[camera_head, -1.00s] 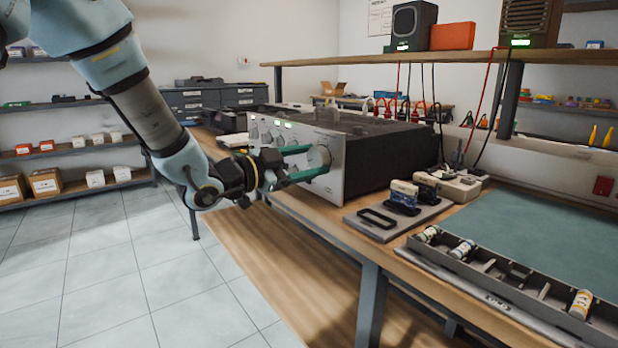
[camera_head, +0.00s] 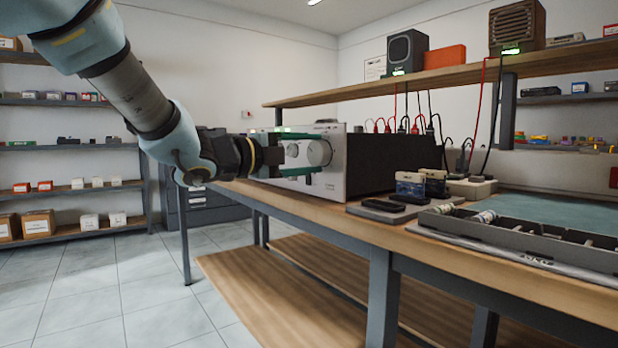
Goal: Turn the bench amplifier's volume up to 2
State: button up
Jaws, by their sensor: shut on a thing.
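The bench amplifier (camera_head: 383,161) stands on the wooden workbench, with a silver front panel facing left and a dark body. A large round silver knob (camera_head: 319,153) sits on the panel near its right edge. My gripper (camera_head: 310,154) reaches in from the left, its green fingers above and below the knob, shut on it. The fingers and wrist hide much of the rest of the panel. Any scale marks or pointer around the knob are too small to read.
The workbench (camera_head: 345,226) has a grey tray (camera_head: 520,245) with several cylinders at right. Small devices (camera_head: 411,187) sit beside the amplifier. A shelf (camera_head: 440,80) with speakers and hanging cables runs above. The floor at left is clear.

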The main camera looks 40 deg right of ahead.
jog(key=m+b, duration=0.1)
jog(key=b, duration=0.1)
jog(key=m+b, duration=0.3)
jog(key=shift+f+m+b, duration=0.3)
jog(key=shift+b, duration=0.1)
jog(key=shift+r+m+b, duration=0.1)
jog(key=shift+m+b, duration=0.5)
jog(key=shift+r, duration=0.15)
jog(key=o, duration=1.4)
jog(key=shift+c, duration=0.2)
jog(key=a+p, duration=0.1)
jog(key=a, duration=0.9)
jog(key=shift+w+a+p, duration=0.3)
jog(key=shift+a+p, duration=0.05)
jog(key=shift+a, duration=0.05)
